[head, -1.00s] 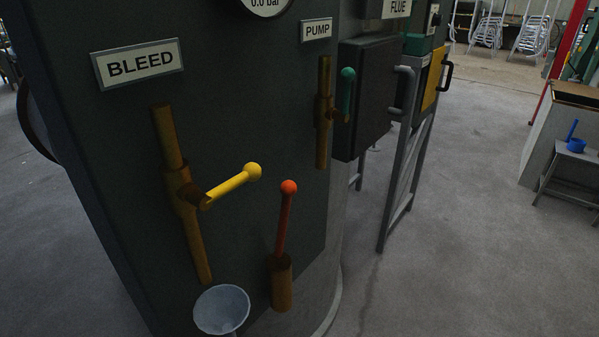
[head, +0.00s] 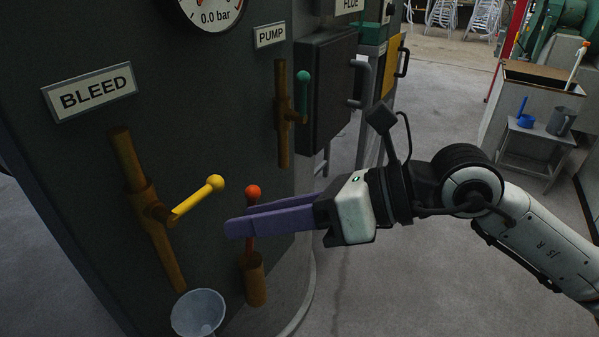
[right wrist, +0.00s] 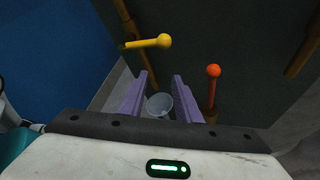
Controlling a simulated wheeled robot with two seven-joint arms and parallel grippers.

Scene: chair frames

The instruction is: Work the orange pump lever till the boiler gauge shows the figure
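The orange pump lever (head: 253,192) stands upright in a brass socket (head: 255,280) low on the dark boiler front. My right gripper (head: 238,219) has come in from the right, its purple fingers crossing in front of the lever's shaft in the head view. In the right wrist view the fingers (right wrist: 160,75) are spread and empty, and the orange lever (right wrist: 213,85) shows to the right of the right finger, outside the gap. The boiler gauge (head: 213,15), cut by the top edge, reads 0.0 bar. My left gripper is not in view.
A yellow lever (head: 198,198) sticks out of the pipe below the BLEED sign (head: 90,92). A pale funnel (head: 198,313) stands below it.

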